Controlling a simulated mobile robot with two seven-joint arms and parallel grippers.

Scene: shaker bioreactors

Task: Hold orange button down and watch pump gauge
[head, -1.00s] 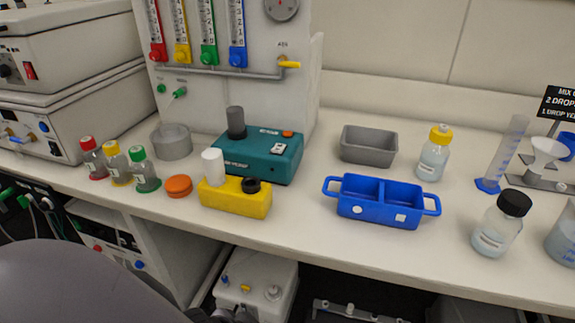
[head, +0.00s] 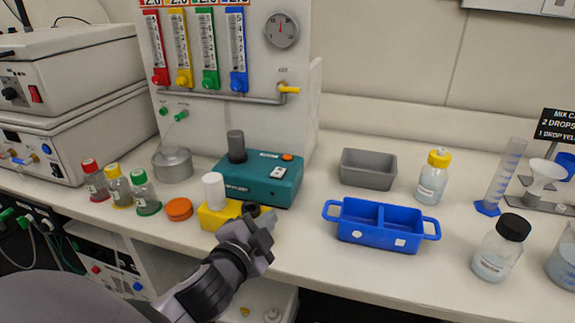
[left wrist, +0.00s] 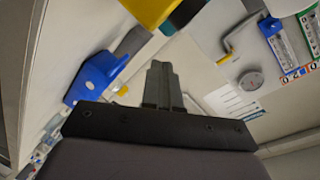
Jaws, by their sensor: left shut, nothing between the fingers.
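The teal pump box (head: 250,183) stands on the bench, with an orange button (head: 288,157) on its top at the back right. The round gauge (head: 281,30) is on the white panel above; it also shows in the left wrist view (left wrist: 251,81). Its needle is too small to read surely. My left gripper (head: 263,221) is shut and empty, in front of the pump by the yellow block (head: 212,217), apart from the button. The left wrist view shows its closed fingers (left wrist: 159,80); the orange button cannot be made out there. My right gripper is not in view.
A blue two-part tray (head: 375,236) stands right of my left gripper, with a grey bin (head: 367,171) behind. Small bottles and an orange lid (head: 179,209) are at left. Bottles and a funnel stand are at right. Bench between pump and bin is clear.

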